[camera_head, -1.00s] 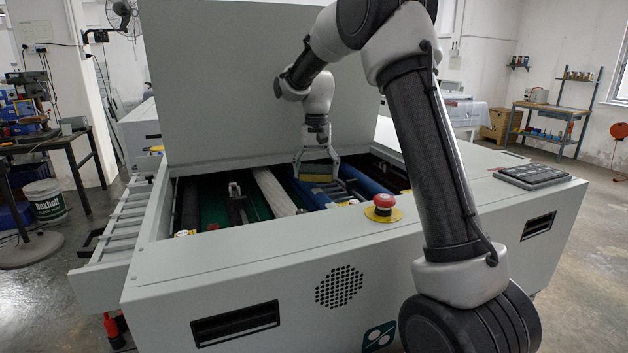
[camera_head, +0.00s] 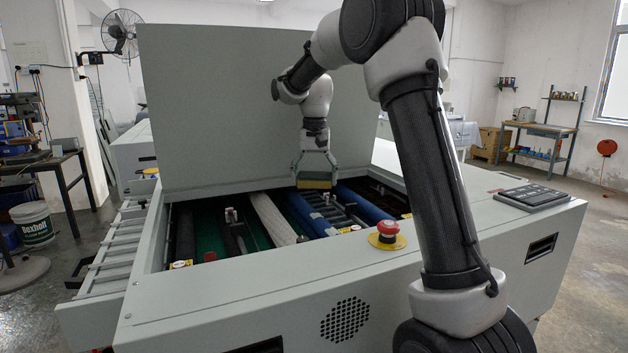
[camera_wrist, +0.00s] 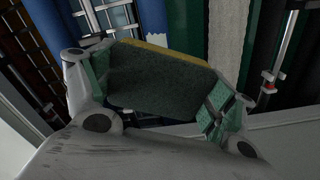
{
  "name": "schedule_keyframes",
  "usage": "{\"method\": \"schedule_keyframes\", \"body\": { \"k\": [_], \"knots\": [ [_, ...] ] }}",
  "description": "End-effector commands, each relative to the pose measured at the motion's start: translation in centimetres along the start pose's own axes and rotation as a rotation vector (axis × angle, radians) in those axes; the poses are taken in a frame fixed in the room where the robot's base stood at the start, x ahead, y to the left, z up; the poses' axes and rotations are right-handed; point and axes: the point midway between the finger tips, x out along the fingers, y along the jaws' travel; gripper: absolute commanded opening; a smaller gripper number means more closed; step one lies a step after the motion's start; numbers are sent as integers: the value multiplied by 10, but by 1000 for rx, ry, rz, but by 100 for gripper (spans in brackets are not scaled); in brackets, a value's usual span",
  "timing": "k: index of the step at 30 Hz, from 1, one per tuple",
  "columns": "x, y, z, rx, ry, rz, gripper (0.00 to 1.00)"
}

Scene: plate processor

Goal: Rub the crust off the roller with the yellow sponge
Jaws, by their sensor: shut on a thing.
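My gripper (camera_head: 314,172) is shut on the yellow sponge (camera_head: 314,181) and holds it above the open roller bay, near the upright lid. In the wrist view the sponge (camera_wrist: 160,84) sits between both fingers, its dark green face toward the camera and a yellow edge along its top. A pale, rough-looking roller (camera_head: 271,220) lies in the bay, left of the sponge in the head view; it also shows in the wrist view (camera_wrist: 223,30). Blue rollers (camera_head: 366,203) (camera_wrist: 102,10) lie nearby. The sponge appears apart from the rollers.
The raised lid (camera_head: 230,110) stands behind the bay. The machine's front rim (camera_head: 240,275) carries a red emergency button (camera_head: 387,229). Small posts (camera_head: 231,215) rise among the rollers. A control panel (camera_head: 530,196) lies at the right.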

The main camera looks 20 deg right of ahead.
Motion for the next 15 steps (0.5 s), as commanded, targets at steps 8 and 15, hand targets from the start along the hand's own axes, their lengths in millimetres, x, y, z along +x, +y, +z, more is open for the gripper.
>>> {"method": "schedule_keyframes", "body": {
  "k": [8, 15],
  "knots": [
    [-1, 0, 0, 0, 0, 0, 58],
    [-46, 12, 26, -5, 4, 0, 58]
  ]
}}
